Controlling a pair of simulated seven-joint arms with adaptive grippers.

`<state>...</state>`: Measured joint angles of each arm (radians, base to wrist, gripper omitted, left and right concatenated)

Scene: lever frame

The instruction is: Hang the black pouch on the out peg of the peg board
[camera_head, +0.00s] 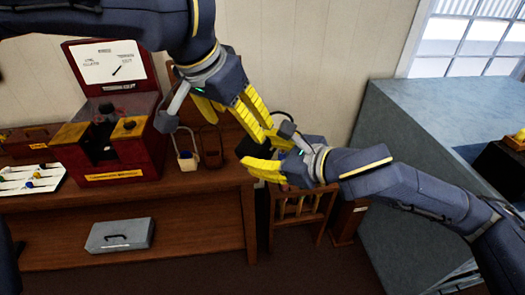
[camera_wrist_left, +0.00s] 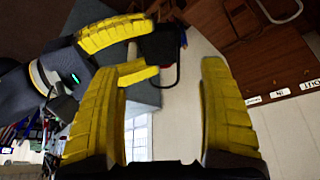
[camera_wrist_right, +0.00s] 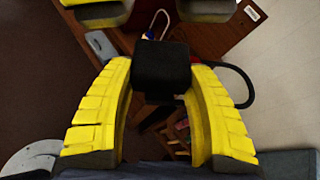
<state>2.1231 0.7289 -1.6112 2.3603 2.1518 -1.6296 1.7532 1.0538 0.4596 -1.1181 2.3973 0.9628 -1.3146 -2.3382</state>
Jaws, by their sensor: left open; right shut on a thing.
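The black pouch (camera_head: 252,147) is held in my right gripper (camera_head: 270,152). In the right wrist view the pouch (camera_wrist_right: 162,68) sits between the fingers, its dark strap loop (camera_wrist_right: 240,82) sticking out to the right. My left gripper (camera_head: 258,128) is open, just above the right one and close to the pouch. In the left wrist view its fingers are spread and empty, with the pouch (camera_wrist_left: 158,45) beyond them. The brown peg board (camera_wrist_left: 265,70) shows at the right of that view with small white labels, one reading OUT (camera_wrist_left: 308,86). In the head view the grippers partly hide the board.
A bag with white and blue parts (camera_head: 187,158) and a brown bag (camera_head: 212,155) are left of the grippers. A red machine (camera_head: 110,120) stands on the wooden bench (camera_head: 200,190). A grey box (camera_head: 120,236) lies below. A blue-grey cabinet (camera_head: 420,130) is at right.

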